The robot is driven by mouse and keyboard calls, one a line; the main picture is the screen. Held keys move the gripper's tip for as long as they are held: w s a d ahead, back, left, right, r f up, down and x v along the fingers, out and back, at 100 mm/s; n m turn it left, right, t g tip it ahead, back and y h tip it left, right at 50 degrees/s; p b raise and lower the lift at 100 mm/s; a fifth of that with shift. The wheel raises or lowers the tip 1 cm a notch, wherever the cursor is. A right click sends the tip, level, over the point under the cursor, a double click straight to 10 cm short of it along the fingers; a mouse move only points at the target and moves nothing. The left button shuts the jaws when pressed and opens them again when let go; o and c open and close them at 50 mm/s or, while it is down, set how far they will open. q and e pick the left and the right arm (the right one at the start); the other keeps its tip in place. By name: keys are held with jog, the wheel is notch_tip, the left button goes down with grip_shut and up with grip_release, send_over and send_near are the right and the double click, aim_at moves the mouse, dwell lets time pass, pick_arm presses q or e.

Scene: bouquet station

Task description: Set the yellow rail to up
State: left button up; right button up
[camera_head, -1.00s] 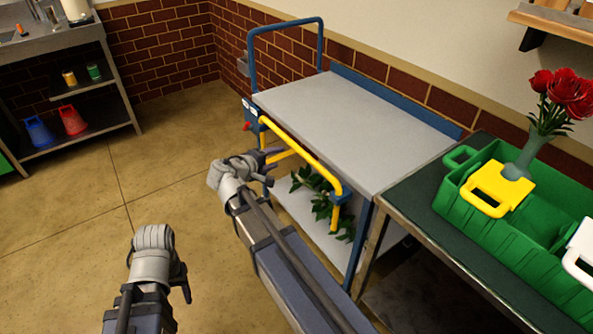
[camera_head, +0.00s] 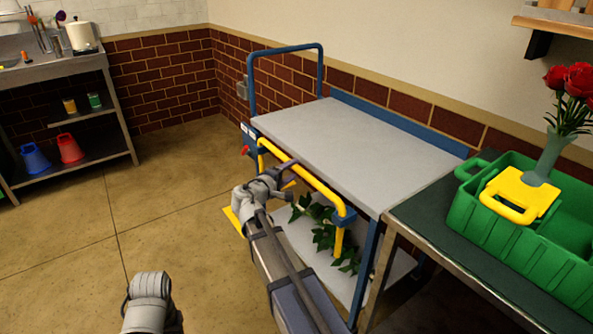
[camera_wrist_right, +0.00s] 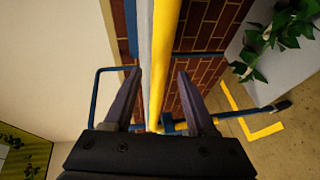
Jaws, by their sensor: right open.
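The yellow rail (camera_head: 313,185) is on the long front side of the blue-framed cart. Its long bar runs just outside the front edge of the grey top, with a yellow leg (camera_head: 339,240) reaching down at its near end. My right gripper (camera_head: 290,170) is at the bar's middle, partly covering it. In the right wrist view the rail (camera_wrist_right: 166,60) passes between the two spread fingers (camera_wrist_right: 160,85), with a gap showing on each side. My left arm shows only as a grey joint at the bottom edge; its gripper is not visible.
The cart's grey top (camera_head: 350,140) is empty. Green leafy stems (camera_head: 325,232) lie on its lower shelf. The floor at left is clear.

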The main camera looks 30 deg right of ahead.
aim_at(294, 169)
jog(key=shift+x, duration=1.6)
grip_shut()
